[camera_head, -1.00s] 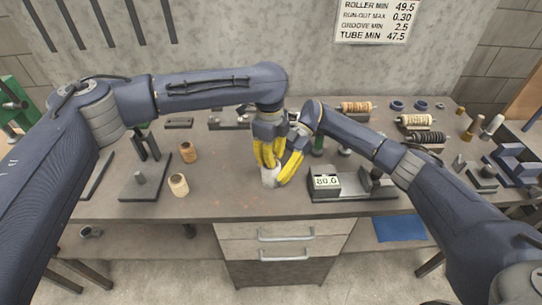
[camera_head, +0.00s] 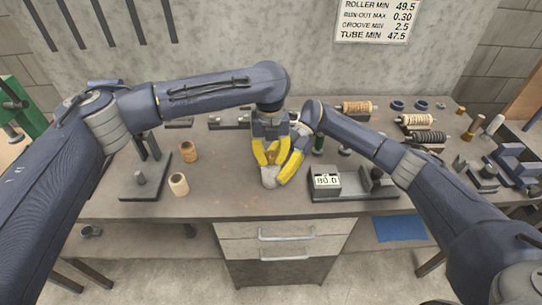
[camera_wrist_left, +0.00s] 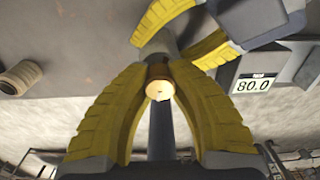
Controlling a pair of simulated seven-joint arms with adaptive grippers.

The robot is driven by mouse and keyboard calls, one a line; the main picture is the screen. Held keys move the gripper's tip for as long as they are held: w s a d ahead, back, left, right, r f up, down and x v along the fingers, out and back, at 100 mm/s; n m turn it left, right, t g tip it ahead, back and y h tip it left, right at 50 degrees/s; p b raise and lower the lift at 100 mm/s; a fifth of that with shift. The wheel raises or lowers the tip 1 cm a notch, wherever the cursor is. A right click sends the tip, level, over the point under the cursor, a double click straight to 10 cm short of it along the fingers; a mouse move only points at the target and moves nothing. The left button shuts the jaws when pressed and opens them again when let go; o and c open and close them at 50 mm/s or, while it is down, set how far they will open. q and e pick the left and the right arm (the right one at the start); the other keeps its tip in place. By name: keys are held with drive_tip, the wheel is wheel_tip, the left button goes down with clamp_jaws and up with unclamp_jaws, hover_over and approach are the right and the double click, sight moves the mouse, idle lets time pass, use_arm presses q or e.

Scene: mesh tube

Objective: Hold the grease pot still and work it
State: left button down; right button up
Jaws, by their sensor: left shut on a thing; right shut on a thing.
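The grease pot (camera_head: 269,181) is a small pale grey piece at the front middle of the bench, partly hidden by yellow fingers. My left gripper (camera_head: 270,158) is above it. In the left wrist view my left gripper (camera_wrist_left: 158,68) is shut on a tan, brass-like round part (camera_wrist_left: 159,88) with a bright end face. A grey metal body (camera_wrist_left: 162,43) shows just beyond that part. My right gripper (camera_head: 280,180) comes in from the right and is shut on the pot low down. Its yellow fingers (camera_wrist_left: 172,40) also show at the top of the left wrist view.
A gauge block reading 80.0 (camera_head: 327,182) stands close to the right of the grippers. Two tan spools (camera_head: 179,184) (camera_head: 189,152) and a post on a dark base (camera_head: 140,180) are to the left. Rollers (camera_head: 416,121) lie at the back right.

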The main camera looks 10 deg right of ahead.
use_arm(q)
drive_tip(key=m, duration=0.5)
drive_tip(key=shift+m, duration=0.4)
drive_tip(key=m, duration=0.6)
drive_tip(key=shift+a, duration=0.15)
use_arm(e)
drive_tip(key=shift+d, duration=0.1)
use_arm(q)
drive_tip(key=m, duration=0.5)
drive_tip(key=shift+w+m, duration=0.15)
drive_tip(key=shift+m, duration=0.15)
drive_tip(key=m, duration=0.5)
drive_tip(key=shift+f, duration=0.1)
drive_tip(key=shift+m, duration=0.4)
drive_tip(key=shift+w, duration=0.1)
drive_tip(key=c, duration=1.1)
unclamp_jaws()
drive_tip(key=shift+o, duration=0.2)
